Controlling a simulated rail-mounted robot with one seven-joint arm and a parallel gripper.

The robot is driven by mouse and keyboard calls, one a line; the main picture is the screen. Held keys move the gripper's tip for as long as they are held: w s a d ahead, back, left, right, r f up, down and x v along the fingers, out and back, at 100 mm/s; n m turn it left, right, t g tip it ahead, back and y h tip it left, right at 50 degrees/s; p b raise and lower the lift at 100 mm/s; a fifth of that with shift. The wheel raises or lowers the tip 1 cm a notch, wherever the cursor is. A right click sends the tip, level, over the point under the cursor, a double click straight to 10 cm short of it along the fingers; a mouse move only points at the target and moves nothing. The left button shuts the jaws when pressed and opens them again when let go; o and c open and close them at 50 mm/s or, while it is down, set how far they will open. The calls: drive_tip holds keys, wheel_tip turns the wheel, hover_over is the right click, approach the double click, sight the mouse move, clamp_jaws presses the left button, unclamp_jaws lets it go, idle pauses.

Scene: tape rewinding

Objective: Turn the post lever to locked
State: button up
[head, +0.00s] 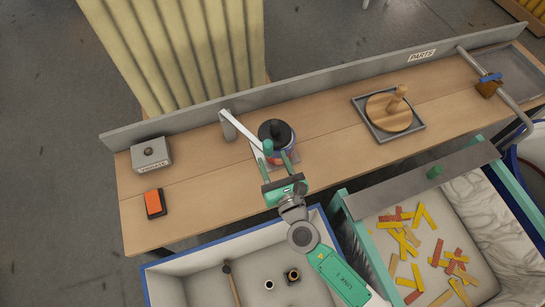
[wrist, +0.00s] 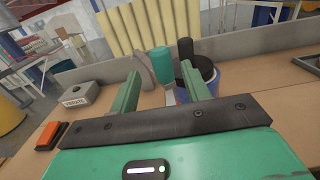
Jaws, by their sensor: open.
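The post lever (head: 240,132) is a pale bar running from a short grey post (head: 228,125) to a green knob (head: 268,146) at its right end. In the wrist view the knob (wrist: 162,65) stands upright between the lines of my two fingers. My gripper (head: 273,158) is open, with its fingertips close to the knob; I cannot tell whether they touch it. In the wrist view my left finger partly covers the post. A black-topped round unit with a blue lower part (wrist: 205,75) sits right behind the knob. No locked marking is readable.
A grey labelled box (head: 151,155) and an orange block (head: 154,203) are at the bench's left. A wooden disc with a handle (head: 390,110) sits in a tray to the right. A low grey wall (head: 340,74) runs along the back. Bins stand in front.

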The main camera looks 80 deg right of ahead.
drive_tip(key=shift+c, duration=1.1)
drive_tip(key=shift+a+f+m+b, duration=0.15)
drive_tip(key=shift+a+m+b, duration=0.2)
drive_tip(key=shift+m, duration=0.25)
drive_tip(key=c, duration=0.3)
drive_tip(key=a+m, duration=0.1)
drive_tip(key=m, duration=0.1)
drive_tip(key=a+m+b, duration=0.1)
drive_tip(key=a+m, duration=0.1)
drive_tip(key=a+m+b, duration=0.1)
drive_tip(key=a+m, duration=0.1)
drive_tip(key=m, duration=0.1)
drive_tip(key=shift+s+a+f, duration=0.15)
drive_tip(key=shift+s+f, duration=0.1)
drive_tip(key=shift+f, duration=0.1)
clamp_jaws()
drive_tip(key=a+m+b, duration=0.2)
drive_tip(key=a+m, duration=0.5)
drive_tip(key=m, duration=0.3)
drive_tip(key=w+d+p, duration=0.2)
drive_tip(key=d+p, duration=0.1)
drive_tip(key=d, duration=1)
drive_tip(key=shift+w+r+g, duration=0.25)
drive_tip(key=shift+r+g, duration=0.15)
drive_tip(key=shift+r, duration=0.05)
drive_tip(key=shift+d+f, duration=0.1)
